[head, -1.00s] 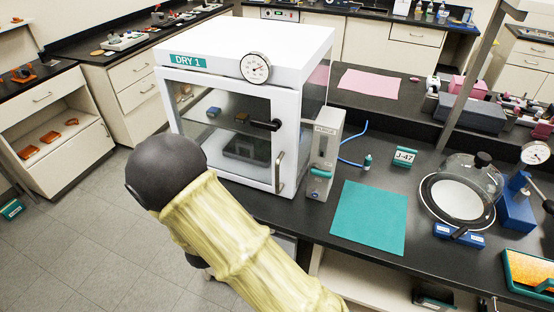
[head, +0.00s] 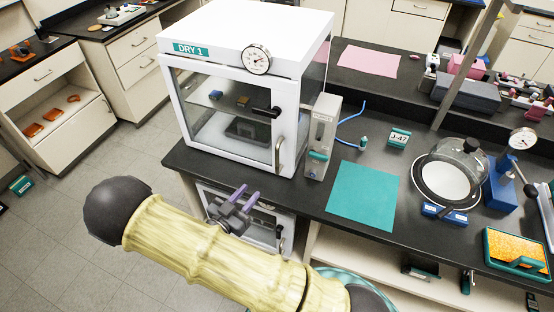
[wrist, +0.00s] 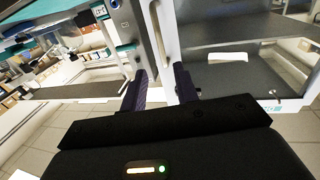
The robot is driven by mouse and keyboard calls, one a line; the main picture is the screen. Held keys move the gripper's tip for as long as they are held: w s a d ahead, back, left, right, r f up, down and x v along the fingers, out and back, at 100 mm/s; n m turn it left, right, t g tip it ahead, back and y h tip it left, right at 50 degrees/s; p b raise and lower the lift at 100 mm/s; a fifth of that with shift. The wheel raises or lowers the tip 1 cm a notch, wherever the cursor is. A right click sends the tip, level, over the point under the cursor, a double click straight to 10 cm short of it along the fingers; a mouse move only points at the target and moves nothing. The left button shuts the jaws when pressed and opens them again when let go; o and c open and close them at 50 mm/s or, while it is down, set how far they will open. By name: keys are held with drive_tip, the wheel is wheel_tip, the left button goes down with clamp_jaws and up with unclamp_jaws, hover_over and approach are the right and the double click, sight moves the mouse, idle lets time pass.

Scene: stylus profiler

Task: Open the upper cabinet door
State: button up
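The upper cabinet (head: 250,30), a white box labelled DRY 1, stands on the black bench. Its glass-windowed door (head: 220,85) is shut. My gripper (head: 243,192) is lower than this door, in front of the lower cabinet (head: 272,216) under the bench, and touches nothing that I can see. In the wrist view my gripper's two dark fingers (wrist: 160,82) are apart and empty, with a pale cabinet edge and a metal bar beyond them.
A grey purge box (head: 321,135) stands close to the cabinet's right side. A teal mat (head: 362,195), a glass dome (head: 450,170) and a gauge stand lie further right on the bench.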

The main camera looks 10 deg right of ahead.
sight(276, 162)
drive_tip(key=p+x, duration=0.5)
drive_tip(key=x, duration=0.9)
drive_tip(key=shift+w+d+r, duration=0.1)
drive_tip(key=shift+w+d, duration=0.45)
clamp_jaws()
